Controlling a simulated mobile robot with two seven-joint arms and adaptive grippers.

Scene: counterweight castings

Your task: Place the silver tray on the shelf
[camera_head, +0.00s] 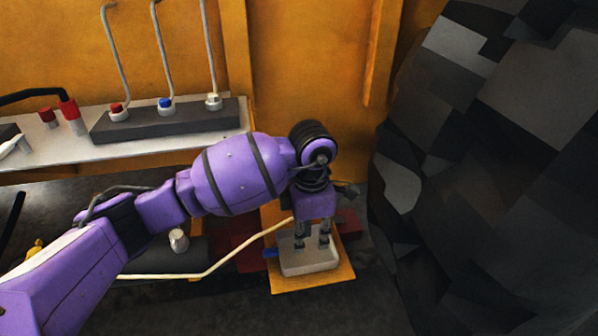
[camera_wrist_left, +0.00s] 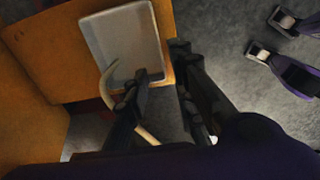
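The silver tray (camera_head: 310,262) is a shallow, pale grey rectangular tray lying flat on an orange plate (camera_head: 318,284) low on the floor side. My left gripper (camera_head: 313,240) points down over the tray, its fingers apart. In the left wrist view, the tray (camera_wrist_left: 122,42) lies beyond the spread fingers of my left gripper (camera_wrist_left: 160,65), near its lower right corner; contact cannot be told. My right gripper (camera_wrist_left: 272,37) appears in that view at the right, fingers apart and empty. A pale shelf-like ledge (camera_head: 60,152) runs along the orange wall at left.
A dark block (camera_head: 165,122) with red, blue and white-capped fittings and hoses stands on the ledge. A pale cable (camera_head: 205,272) runs across towards the tray. A dark, faceted mass (camera_head: 480,170) fills the right side. Bare grey floor (camera_head: 200,312) lies in front.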

